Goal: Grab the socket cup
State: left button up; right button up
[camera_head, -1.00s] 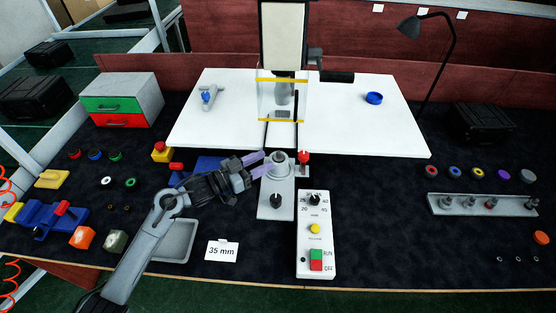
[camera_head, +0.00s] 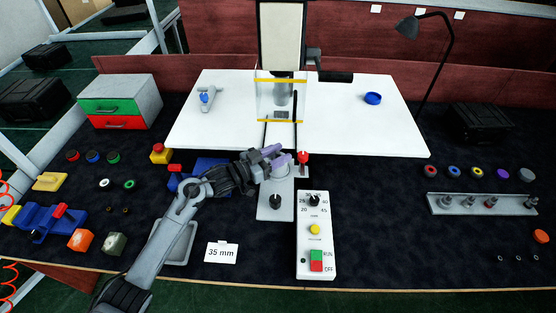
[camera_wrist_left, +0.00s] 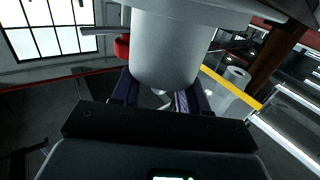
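The socket cup appears to be the light grey cylinder (camera_head: 281,171) on the grey base plate (camera_head: 270,209), left of the red knob (camera_head: 303,158). My left gripper (camera_head: 276,155) is at the cup, its purple fingers apart and partly covering it in the head view. In the left wrist view, the pale cylinder (camera_wrist_left: 166,50) fills the space just ahead of the fingers (camera_wrist_left: 159,98), one finger on each side. I cannot tell whether the fingers touch it. My right gripper is not in view.
A white control box (camera_head: 316,238) stands just right of the base plate. Behind are the white table (camera_head: 365,125) and the press with its yellow-edged guard (camera_head: 280,122). A blue fixture (camera_head: 205,165) and a grey tray (camera_head: 176,247) lie near my left arm.

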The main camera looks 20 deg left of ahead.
pick_arm(q)
grip_shut()
jog(key=shift+r, duration=0.1)
